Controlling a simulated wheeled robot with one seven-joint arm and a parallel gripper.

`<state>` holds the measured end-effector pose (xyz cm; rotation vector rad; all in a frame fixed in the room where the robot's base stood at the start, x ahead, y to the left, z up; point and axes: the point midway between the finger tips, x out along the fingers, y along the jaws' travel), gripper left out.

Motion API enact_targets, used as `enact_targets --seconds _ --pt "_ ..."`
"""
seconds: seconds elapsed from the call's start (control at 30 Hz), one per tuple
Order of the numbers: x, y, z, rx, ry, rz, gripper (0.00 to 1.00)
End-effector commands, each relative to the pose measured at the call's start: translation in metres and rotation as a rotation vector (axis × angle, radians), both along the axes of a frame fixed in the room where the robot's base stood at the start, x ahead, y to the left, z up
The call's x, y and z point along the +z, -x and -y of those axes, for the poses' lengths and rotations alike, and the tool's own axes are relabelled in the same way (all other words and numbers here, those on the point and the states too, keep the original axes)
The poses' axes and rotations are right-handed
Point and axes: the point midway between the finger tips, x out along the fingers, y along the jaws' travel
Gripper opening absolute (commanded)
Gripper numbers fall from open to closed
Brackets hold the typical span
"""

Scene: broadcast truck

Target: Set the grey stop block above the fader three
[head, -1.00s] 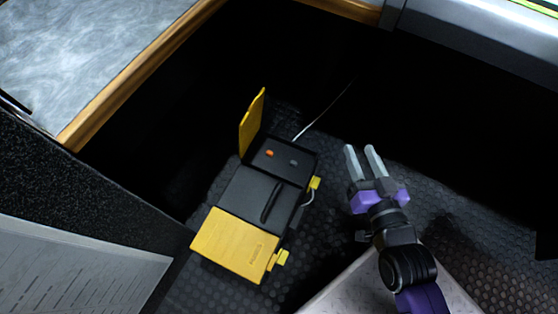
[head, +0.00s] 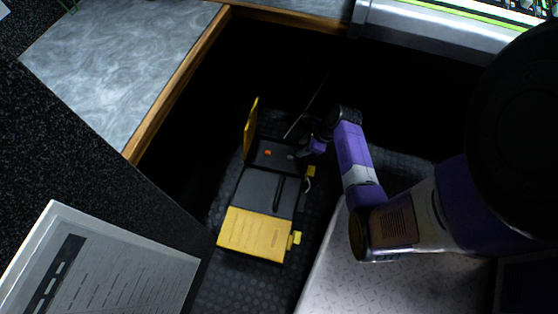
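A grey block (head: 290,156), likely the grey stop block, lies in the black tray part of an open yellow and black case (head: 252,233) on the dark floor. An orange block (head: 267,153) lies to its left in the same tray. My gripper (head: 302,153) is low at the tray's right end, close beside the grey block. Its fingers are small and dark here, so I cannot tell whether they are open or touch the block. I cannot make out fader three.
The case's yellow flap (head: 250,128) stands upright at its far left. A marbled grey worktop (head: 125,65) with a wooden edge is at upper left. A printed sheet (head: 100,265) is at lower left. A console with a green edge (head: 465,14) runs along the upper right.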

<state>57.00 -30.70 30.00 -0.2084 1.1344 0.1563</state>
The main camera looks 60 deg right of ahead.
Motion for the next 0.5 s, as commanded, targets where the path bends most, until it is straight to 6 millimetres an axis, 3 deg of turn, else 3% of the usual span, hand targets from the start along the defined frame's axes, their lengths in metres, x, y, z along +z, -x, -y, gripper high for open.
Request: enact_targets --seconds 0.17,0.5 --pt "-0.002 0.002 -0.010 -0.085 -0.086 -0.017 0.38" --pt "-0.031 -0.011 -0.012 -0.094 -0.085 -0.016 0.38"
